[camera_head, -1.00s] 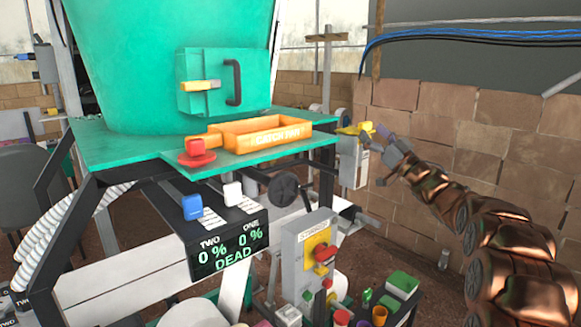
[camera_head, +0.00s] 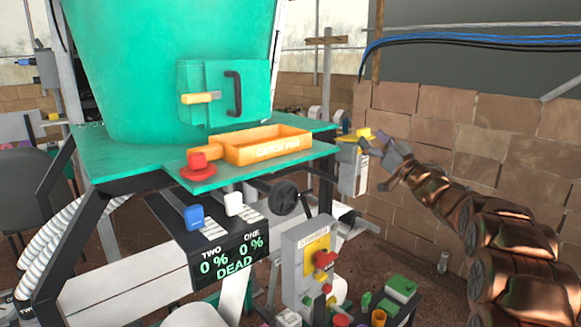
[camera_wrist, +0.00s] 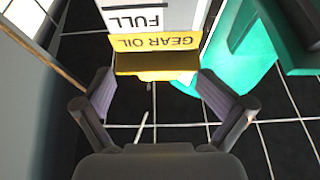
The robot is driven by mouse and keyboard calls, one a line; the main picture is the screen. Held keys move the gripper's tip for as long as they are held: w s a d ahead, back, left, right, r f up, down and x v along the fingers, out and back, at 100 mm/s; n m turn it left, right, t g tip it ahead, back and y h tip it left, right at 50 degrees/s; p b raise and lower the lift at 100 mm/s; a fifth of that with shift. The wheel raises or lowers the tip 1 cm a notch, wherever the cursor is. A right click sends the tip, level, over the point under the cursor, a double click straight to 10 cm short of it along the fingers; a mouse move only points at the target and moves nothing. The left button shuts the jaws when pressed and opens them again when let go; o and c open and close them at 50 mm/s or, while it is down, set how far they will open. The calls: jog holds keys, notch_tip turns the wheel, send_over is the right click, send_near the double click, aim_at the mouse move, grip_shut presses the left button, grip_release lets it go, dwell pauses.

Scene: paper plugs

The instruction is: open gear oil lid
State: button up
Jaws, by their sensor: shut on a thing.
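The yellow gear oil lid (camera_head: 350,136) sits at the top of a white box (camera_head: 348,180) beyond the green table's right end. In the wrist view, the lid (camera_wrist: 155,62) bears upside-down "GEAR OIL" lettering, and the white box (camera_wrist: 150,18) reads "FULL". My gripper (camera_head: 372,144) reaches the lid from the right. The exact finger contact is hard to see, and so is the inside of the box.
A green table (camera_head: 125,160) carries an orange catch pan (camera_head: 285,148) and a red knob (camera_head: 198,162). A grey starter box (camera_head: 296,265) stands in front. A brick wall (camera_head: 480,150) rises behind my arm. In the wrist view, dark tiled floor (camera_wrist: 160,125) lies below.

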aim_at(366, 129)
jog(key=shift+w+r+g+h+p, duration=0.15)
jog(key=shift+r+g+h+p, duration=0.2)
jog(key=shift+p, duration=1.05)
jog(key=shift+f, duration=0.1)
jog(key=shift+r+g+p, duration=0.35)
jog(key=shift+r+p, duration=0.05)
jog(key=shift+r, duration=0.05)
jog(key=shift+w+a+r+g+h, duration=0.2)
jog(key=shift+r+g+h, duration=0.1)
jog(key=shift+g+h, duration=0.25)
jog(key=shift+c, duration=0.2)
jog(key=shift+o, duration=0.2)
jog(key=shift+w+a+r+g+h, duration=0.25)
jog(key=shift+a+r+g+h, duration=0.05)
jog(key=shift+r+g+h, duration=0.3)
jog(key=shift+c, duration=0.3)
jog(key=shift+o, duration=0.2)
jog(key=shift+w+r, duration=0.1)
